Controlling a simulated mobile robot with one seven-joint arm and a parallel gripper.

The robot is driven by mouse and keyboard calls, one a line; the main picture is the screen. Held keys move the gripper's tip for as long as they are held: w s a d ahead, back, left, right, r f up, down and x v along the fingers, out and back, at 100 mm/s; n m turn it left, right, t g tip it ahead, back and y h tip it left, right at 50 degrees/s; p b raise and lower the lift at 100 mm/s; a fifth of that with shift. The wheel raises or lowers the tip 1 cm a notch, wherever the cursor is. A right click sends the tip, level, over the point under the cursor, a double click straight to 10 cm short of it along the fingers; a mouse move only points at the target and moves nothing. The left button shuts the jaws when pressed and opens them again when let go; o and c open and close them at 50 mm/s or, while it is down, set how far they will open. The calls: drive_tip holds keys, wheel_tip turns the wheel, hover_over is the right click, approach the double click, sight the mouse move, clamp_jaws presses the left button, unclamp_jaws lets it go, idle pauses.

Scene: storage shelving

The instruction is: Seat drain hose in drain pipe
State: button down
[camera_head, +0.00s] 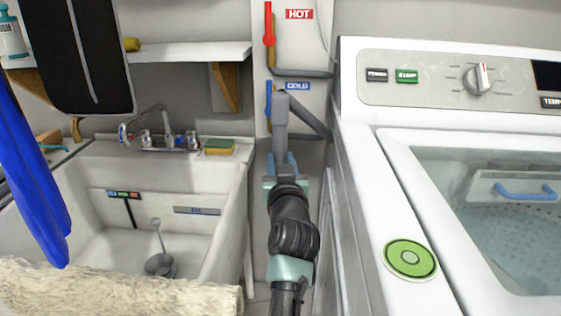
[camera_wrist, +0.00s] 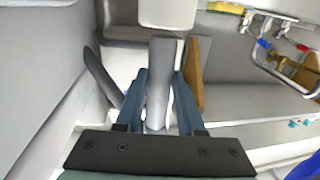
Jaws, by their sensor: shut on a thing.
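My gripper (camera_head: 281,163) is in the narrow gap between the sink and the washing machine. Its blue fingers are shut on the grey drain hose (camera_head: 281,122). The hose rises above the fingers to a bend, and another grey length slants down to the right toward the washer. In the wrist view, the hose (camera_wrist: 164,75) stands between the two fingers (camera_wrist: 160,95), and the slanting length lies to its left. I cannot clearly pick out the drain pipe in either view; my arm covers much of the lower gap.
The white washing machine (camera_head: 352,160) borders the gap on the right. The sink (camera_head: 230,185) borders it on the left, with a faucet (camera_head: 168,141) and a sponge (camera_head: 219,146). Behind are a shelf (camera_head: 190,53) with a wooden bracket (camera_head: 228,86) and the COLD label (camera_head: 297,86).

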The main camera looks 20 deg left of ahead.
drive_tip(key=shift+f+b, duration=2.3)
drive_tip(key=shift+f, duration=0.45)
drive_tip(key=shift+f, duration=0.15)
drive_tip(key=shift+c, duration=2.2)
unclamp_jaws()
drive_tip(key=shift+f, duration=0.1)
drive_tip(key=shift+f, duration=0.1)
drive_tip(key=shift+s+d, duration=0.1)
drive_tip(key=shift+s, duration=0.05)
drive_tip(key=shift+s+d+f, duration=0.1)
drive_tip(key=shift+s+d, duration=0.05)
drive_tip(key=shift+s, duration=0.05)
drive_tip(key=r+p+v, duration=0.1)
drive_tip(key=p+v, duration=0.2)
drive_tip(key=v, duration=0.9)
drive_tip(key=shift+s, duration=0.2)
